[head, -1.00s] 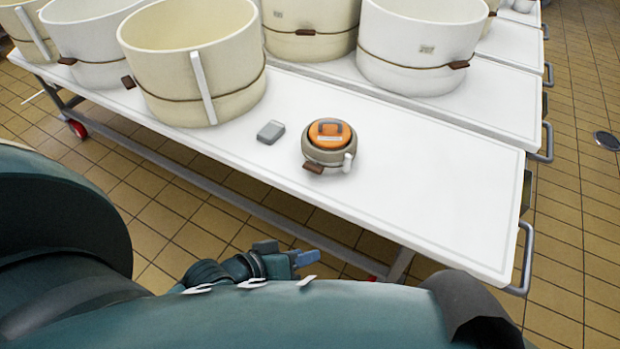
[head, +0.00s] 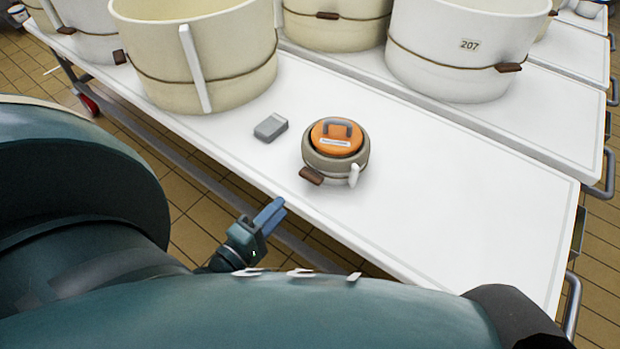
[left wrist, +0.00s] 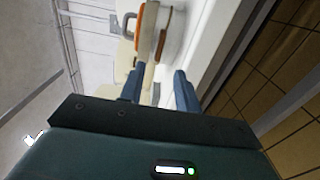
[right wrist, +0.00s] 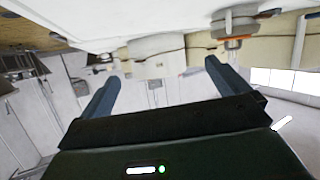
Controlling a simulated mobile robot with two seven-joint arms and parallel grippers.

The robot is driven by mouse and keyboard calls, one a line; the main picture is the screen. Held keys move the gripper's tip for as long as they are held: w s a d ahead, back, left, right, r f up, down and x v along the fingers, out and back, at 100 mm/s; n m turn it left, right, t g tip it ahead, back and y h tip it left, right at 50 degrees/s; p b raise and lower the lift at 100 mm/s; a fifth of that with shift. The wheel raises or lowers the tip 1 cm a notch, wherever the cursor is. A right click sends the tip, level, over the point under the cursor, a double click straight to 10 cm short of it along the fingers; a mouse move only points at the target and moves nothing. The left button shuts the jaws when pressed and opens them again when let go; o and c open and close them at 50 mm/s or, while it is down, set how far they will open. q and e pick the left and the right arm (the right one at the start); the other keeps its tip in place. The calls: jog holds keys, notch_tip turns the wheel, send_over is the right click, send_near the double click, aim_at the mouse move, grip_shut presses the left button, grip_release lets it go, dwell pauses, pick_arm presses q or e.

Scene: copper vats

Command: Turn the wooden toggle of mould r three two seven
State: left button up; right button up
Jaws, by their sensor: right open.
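A small round beige mould (head: 352,168) with an orange lid (head: 322,138) and grey handle stands on the near white table. My left gripper (head: 271,212) is partly open and empty, at the table's near edge, to the lower left of the mould. The mould shows beyond its fingers in the left wrist view (left wrist: 171,35). My right gripper (right wrist: 162,82) is wide open and empty; the head view does not show it.
A small grey block (head: 270,128) lies left of the mould. A large cream vat (head: 150,70) stands behind left, and a white vat (head: 440,75) marked 207 on the table behind. Both have brown toggles. The near table's right part (head: 470,220) is clear.

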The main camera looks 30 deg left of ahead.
aim_at(311, 176)
pick_arm(q)
jog(key=w, duration=0.7)
jog(key=w+b, duration=0.1)
jog(key=w, duration=0.2)
jog(key=shift+w+d, duration=0.4)
jog(key=shift+c, duration=0.4)
grip_shut()
